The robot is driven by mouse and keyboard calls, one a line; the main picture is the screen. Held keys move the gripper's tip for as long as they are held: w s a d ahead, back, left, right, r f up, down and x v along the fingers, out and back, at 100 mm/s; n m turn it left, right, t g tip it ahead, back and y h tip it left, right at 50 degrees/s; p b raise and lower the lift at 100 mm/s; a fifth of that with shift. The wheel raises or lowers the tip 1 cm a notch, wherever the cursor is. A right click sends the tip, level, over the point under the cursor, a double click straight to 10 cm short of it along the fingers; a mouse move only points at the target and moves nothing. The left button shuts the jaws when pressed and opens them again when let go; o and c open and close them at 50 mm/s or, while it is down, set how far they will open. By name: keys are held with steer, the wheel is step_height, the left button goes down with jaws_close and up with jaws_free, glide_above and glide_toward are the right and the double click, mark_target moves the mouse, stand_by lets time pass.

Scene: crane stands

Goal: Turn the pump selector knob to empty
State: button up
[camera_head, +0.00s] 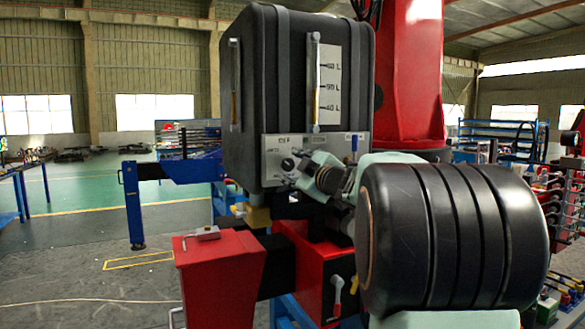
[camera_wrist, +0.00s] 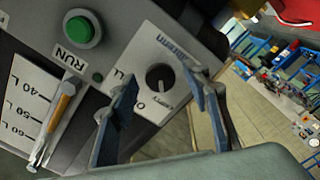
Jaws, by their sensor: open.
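The pump selector knob (camera_wrist: 159,77) is small, round and black on a white label plate (camera_wrist: 148,60) in the wrist view. Lettering surrounds it, and a word that seems to read EMPTY is beside it. The knob's pointer direction is too small to tell surely. My gripper (camera_wrist: 159,84) is open, with one blue-grey finger on each side of the knob and gaps between; I cannot tell how close the tips are to the plate. In the head view my gripper (camera_head: 291,173) is at the lower left of the tank's grey control panel (camera_head: 325,144), and the knob is hard to make out.
A green RUN button (camera_wrist: 82,29) is on the panel, with a level gauge (camera_wrist: 55,120) near it. The black tank (camera_head: 270,70) rises above the panel. A red box (camera_head: 222,270) stands below left, and a red column (camera_head: 410,75) behind right.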

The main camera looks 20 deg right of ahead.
steer(key=s, duration=1.2)
steer(key=shift+d, duration=0.25)
steer(key=shift+a+r, duration=0.1)
